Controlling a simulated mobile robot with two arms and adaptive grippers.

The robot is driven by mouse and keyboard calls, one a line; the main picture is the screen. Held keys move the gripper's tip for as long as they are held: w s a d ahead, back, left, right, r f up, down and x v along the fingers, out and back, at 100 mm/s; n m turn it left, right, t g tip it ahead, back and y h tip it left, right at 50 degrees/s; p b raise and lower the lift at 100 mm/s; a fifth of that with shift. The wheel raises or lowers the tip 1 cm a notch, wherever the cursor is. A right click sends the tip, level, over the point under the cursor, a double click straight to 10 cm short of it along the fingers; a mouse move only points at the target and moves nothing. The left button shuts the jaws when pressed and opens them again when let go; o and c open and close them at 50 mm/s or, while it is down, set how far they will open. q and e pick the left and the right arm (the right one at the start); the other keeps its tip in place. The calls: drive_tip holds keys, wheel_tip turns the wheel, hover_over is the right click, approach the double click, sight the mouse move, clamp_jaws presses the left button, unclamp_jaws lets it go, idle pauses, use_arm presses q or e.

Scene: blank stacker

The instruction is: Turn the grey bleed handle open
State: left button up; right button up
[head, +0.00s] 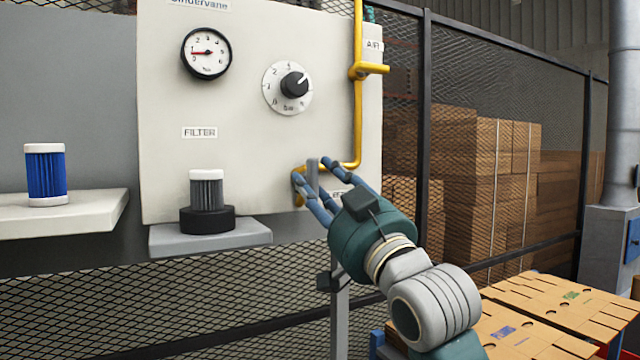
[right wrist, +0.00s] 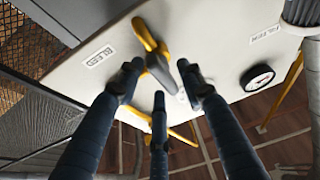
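The grey bleed handle (head: 313,178) stands upright on the yellow pipe at the lower right of the pale panel (head: 250,120). In the right wrist view the grey handle (right wrist: 158,68) points from the yellow fitting into the space between my fingers. My right gripper (head: 312,170) is at the handle, with its blue fingers spread on both sides of it. In the right wrist view my right gripper (right wrist: 158,80) shows gaps between its fingertips and the handle. The BLEED label (right wrist: 99,57) is beside the fitting; in the head view my fingers partly cover it. My left gripper is not in view.
A yellow pipe (head: 358,110) runs down the panel's right side, with a yellow handle (head: 372,68) at AIR. A gauge (head: 206,53), a dial (head: 288,88) and a grey filter (head: 207,190) are to the left. A blue filter (head: 45,175) stands on a shelf. Mesh fencing is behind.

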drive_tip(key=v, duration=1.2)
